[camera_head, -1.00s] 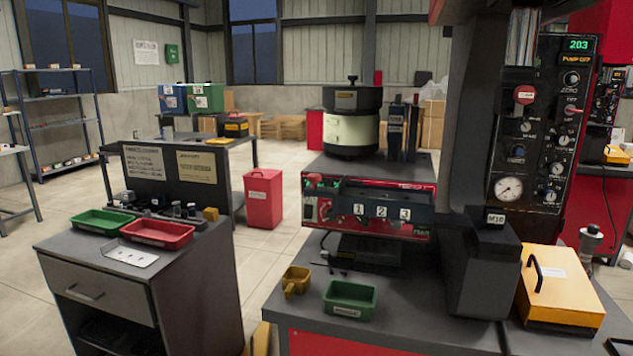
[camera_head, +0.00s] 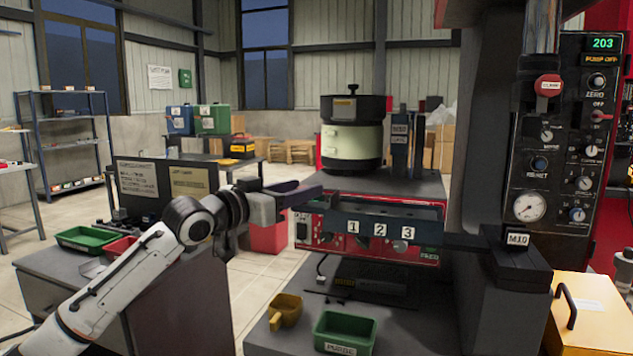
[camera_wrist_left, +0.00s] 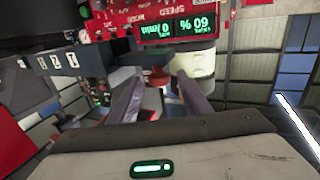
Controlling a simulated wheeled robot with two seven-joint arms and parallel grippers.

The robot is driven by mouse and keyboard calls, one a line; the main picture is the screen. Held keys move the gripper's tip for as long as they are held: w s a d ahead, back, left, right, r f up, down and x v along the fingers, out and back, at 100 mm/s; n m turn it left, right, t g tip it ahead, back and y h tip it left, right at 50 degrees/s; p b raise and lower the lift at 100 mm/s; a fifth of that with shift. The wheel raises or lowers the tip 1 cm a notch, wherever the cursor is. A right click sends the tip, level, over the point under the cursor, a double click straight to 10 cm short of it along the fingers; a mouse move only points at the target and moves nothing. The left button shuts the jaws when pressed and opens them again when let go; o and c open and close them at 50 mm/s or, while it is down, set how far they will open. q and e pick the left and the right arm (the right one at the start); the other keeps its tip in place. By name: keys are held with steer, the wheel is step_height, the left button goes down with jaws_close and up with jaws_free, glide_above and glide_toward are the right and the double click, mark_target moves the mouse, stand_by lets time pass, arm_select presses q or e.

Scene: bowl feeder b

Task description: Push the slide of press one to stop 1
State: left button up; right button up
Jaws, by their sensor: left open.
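The red-fronted press unit (camera_head: 430,256) carries a dark rail (camera_head: 330,218) with white number plates 1 (camera_head: 354,227), 2 (camera_head: 380,230) and 3 (camera_head: 407,232). A round knob (camera_head: 400,246) shows below plates 2 and 3. I cannot tell which part is the slide. My left gripper (camera_head: 308,190) is at the rail's left end, left of plate 1; I cannot tell whether it touches. The plates (camera_wrist_left: 55,62) show upside down at the left there. My right gripper is not in view.
A round feeder bowl (camera_head: 352,135) stands on top of the unit. A green tray (camera_head: 344,333) and a yellow scoop (camera_head: 286,311) lie on the bench below.

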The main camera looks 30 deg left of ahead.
arm_select(q)
steer(key=shift+w+d+p, duration=0.15)
steer(key=shift+w+d, duration=0.1)
steer(key=shift+w, duration=1.15)
steer(key=shift+w+d+p, duration=0.15)
steer(key=shift+w+d, duration=0.05)
steer(key=shift+w, duration=1.15)
jaws_close()
